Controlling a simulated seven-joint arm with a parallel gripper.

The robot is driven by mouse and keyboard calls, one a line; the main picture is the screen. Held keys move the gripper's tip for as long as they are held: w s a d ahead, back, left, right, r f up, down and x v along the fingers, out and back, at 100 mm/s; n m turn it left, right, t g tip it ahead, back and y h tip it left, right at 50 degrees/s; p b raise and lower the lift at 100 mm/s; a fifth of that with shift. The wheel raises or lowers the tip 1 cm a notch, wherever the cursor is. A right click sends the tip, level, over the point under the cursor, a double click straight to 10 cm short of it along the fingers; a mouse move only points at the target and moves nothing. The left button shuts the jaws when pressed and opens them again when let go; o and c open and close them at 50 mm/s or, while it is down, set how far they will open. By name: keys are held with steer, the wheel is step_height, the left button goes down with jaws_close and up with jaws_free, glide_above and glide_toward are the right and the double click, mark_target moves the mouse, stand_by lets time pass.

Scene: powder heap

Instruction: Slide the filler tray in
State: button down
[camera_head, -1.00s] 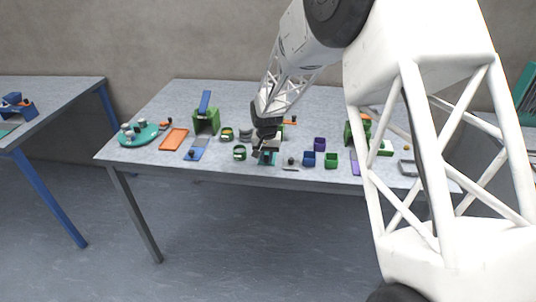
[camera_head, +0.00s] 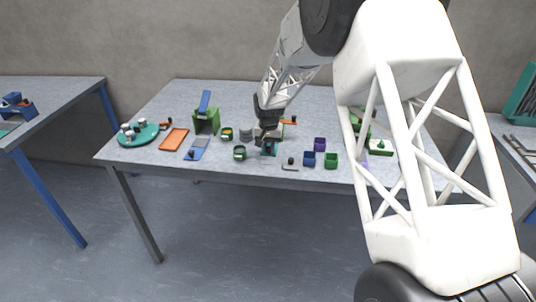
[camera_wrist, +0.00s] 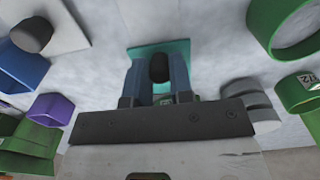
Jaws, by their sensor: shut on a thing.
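A small teal tray (camera_head: 268,152) with a dark knob is at my gripper near the front middle of the table. In the wrist view the teal tray (camera_wrist: 172,50) lies beyond the fingertips. My gripper (camera_wrist: 158,75) is shut on its dark round knob, one finger on each side. My gripper (camera_head: 267,140) points down at the tray in the head view. Whether the tray touches the table is not clear. A green housing (camera_head: 206,121) with a raised blue flap stands at the back left. Which part the filler tray fits is not clear.
A blue tray (camera_head: 196,153), an orange tray (camera_head: 174,139) and a teal round plate (camera_head: 138,134) lie left. Green rings (camera_head: 239,153), blue (camera_head: 309,158) and green cups (camera_head: 331,160) stand close by. A grey knobbed plate (camera_head: 290,166) lies right of my gripper.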

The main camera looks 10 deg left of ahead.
steer(key=shift+w+a, duration=0.1)
steer(key=shift+w, duration=1.6)
steer(key=c, duration=1.1)
jaws_free()
steer(key=shift+r, duration=0.15)
step_height(320, 180, up, 7)
steer(key=shift+r, duration=0.1)
